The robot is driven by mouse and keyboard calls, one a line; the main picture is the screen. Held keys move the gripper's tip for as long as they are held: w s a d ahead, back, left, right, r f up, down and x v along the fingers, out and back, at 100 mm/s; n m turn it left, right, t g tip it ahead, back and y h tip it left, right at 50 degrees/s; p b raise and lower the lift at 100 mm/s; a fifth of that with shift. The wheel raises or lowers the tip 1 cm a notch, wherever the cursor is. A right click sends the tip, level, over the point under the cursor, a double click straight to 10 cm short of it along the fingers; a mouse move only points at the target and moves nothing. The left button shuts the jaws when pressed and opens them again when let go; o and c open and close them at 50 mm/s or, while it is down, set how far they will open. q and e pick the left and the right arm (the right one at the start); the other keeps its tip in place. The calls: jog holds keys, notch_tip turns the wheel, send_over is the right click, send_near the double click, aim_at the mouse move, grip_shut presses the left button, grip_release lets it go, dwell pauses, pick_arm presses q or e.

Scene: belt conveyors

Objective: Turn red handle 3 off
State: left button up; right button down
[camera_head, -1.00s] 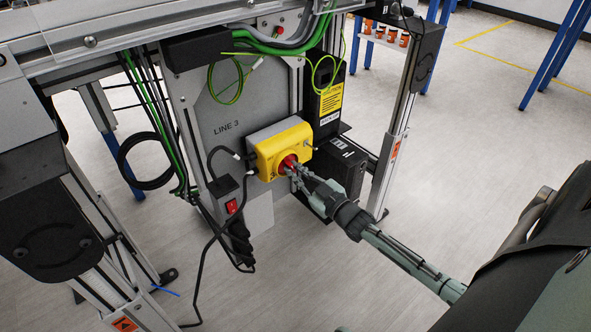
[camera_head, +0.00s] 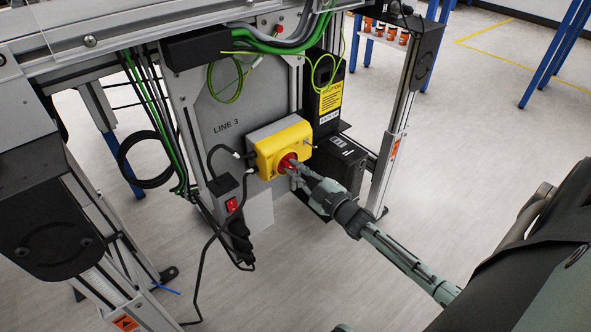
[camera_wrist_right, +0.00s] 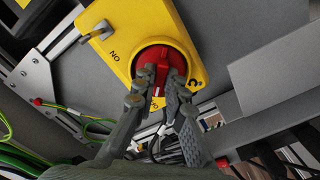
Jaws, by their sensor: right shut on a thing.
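The red handle (camera_head: 286,161) is a round rotary knob on the front of a yellow switch box (camera_head: 270,148), on the grey panel marked LINE 3. My right gripper (camera_head: 295,169) is at the handle, its fingers shut on it from the right and front. In the right wrist view the fingertips (camera_wrist_right: 159,77) sit on both sides of the handle's raised grip (camera_wrist_right: 154,56). A white mark shows on the grip between the fingers. The box's ON label is readable at its left; the other label is partly hidden by a finger. My left gripper is not in view.
A black box (camera_head: 341,160) stands to the right, close to my gripper. A frame post (camera_head: 391,150) stands farther right. Open floor lies in front.

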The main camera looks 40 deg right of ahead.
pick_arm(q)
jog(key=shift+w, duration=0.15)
pick_arm(e)
jog(key=c, duration=1.6)
grip_release()
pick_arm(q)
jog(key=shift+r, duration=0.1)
pick_arm(e)
jog(key=s, duration=0.8)
jog(key=s+d, duration=0.1)
jog(key=s, duration=0.3)
jog(key=shift+a+f, duration=0.1)
jog(key=shift+f, duration=0.05)
